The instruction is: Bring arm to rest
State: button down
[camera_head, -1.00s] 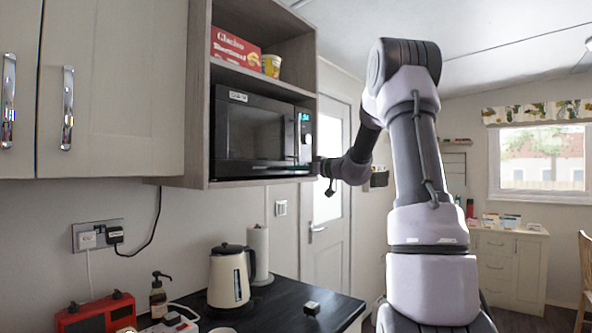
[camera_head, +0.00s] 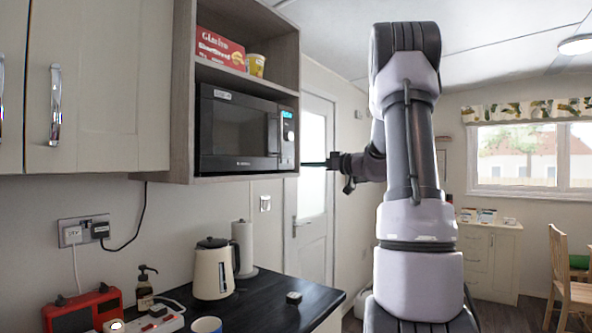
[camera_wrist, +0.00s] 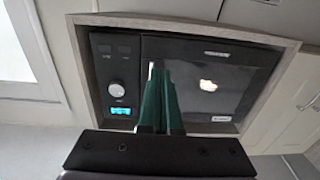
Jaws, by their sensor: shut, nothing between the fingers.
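My gripper (camera_head: 318,163) is at the end of my raised arm, just right of the microwave's front edge in the head view. In the wrist view its two dark green fingers (camera_wrist: 161,100) are together, with nothing between them, and point toward the microwave (camera_wrist: 205,80). In the head view the black microwave (camera_head: 238,135) sits in its shelf with its door shut. A gap between fingertips and microwave is hard to judge. My upper arm stands upright in the right half of the head view.
The shelf cabinet (camera_head: 184,100) and wall cupboards (camera_head: 100,90) are on the left. Below, the dark counter (camera_head: 262,300) holds a kettle (camera_head: 213,270), a paper roll (camera_head: 243,248) and a red device (camera_head: 84,312). A wooden chair (camera_head: 570,280) stands at the right. Open room lies between.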

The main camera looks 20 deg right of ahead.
jog(key=shift+s, duration=0.2)
jog(key=s+a+f+m+g+h, duration=0.1)
jog(key=s+a+f+m+g, duration=0.2)
jog(key=s+a+g, duration=0.85)
jog(key=s+a+f+m+t+h, duration=0.2)
jog(key=s+f+m+h, duration=0.1)
jog(key=s, duration=0.8)
jog(key=s+a+f+m+t+h, duration=0.2)
jog(key=s+f+m+h, duration=0.1)
jog(key=s, duration=0.8)
jog(key=shift+a+m+h, duration=0.15)
jog(key=shift+m+h, duration=0.55)
jog(key=shift+m, duration=0.4)
jog(key=shift+f, duration=0.1)
